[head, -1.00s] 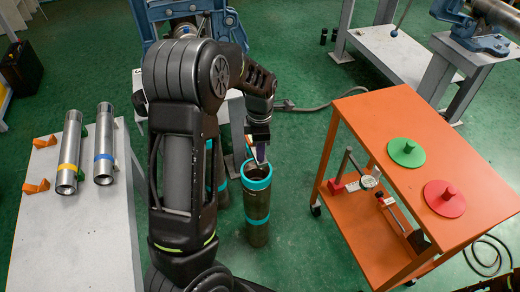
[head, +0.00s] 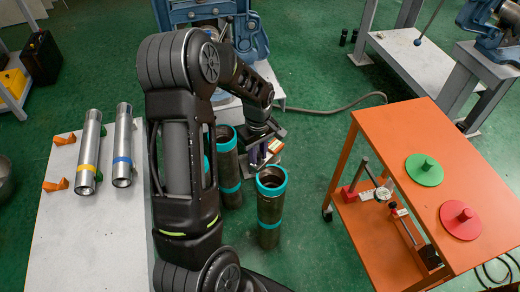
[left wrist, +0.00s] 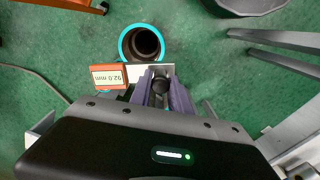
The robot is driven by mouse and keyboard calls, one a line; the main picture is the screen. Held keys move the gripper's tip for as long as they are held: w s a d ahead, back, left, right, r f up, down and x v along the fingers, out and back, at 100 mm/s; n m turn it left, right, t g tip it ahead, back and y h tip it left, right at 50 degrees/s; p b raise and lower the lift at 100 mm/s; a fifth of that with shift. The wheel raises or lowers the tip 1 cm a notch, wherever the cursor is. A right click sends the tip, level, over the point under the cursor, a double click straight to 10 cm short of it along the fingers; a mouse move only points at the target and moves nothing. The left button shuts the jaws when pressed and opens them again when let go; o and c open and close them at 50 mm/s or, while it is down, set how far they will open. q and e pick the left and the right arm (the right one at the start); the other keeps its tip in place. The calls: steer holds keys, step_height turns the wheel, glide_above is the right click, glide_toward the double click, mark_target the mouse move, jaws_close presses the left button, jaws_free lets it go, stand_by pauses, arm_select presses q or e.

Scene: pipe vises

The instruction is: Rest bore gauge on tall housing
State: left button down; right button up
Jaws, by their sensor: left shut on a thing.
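My left gripper (head: 258,158) is shut on the bore gauge, an orange block (left wrist: 108,77) with a "92.0 mm" label, a pale plate and a dark round knob between the fingers. Its orange part also shows in the head view (head: 276,146). A dark pipe housing with teal bands (head: 270,215) stands upright on the floor, its open bore facing up. In the left wrist view, its teal rim (left wrist: 122,44) lies just beyond the gauge, which appears apart from it. Another teal-banded housing (head: 229,165) stands behind, partly hidden by my arm. I cannot tell which is taller. My right gripper is out of view.
An orange cart (head: 400,130) stands at right with green (head: 424,169) and red (head: 460,219) discs on top. Its lower shelf carries a dial instrument. A grey table (head: 75,240) at left holds two steel tubes. Blue vises stand behind. Green floor is clear between housings and cart.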

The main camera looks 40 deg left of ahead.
mark_target(260, 170)
arm_select(q)
steer(key=m, duration=0.2)
steer(key=w+m, duration=0.1)
steer(key=m, duration=0.3)
steer(key=shift+m, duration=0.4)
steer(key=shift+f, duration=0.1)
steer(key=shift+f+b, duration=2.95)
steer(key=shift+f, duration=1.05)
steer(key=shift+f+b, duration=0.4)
steer(key=c, duration=1.1)
jaws_free()
steer(key=shift+c, duration=0.2)
steer(key=shift+r, duration=0.1)
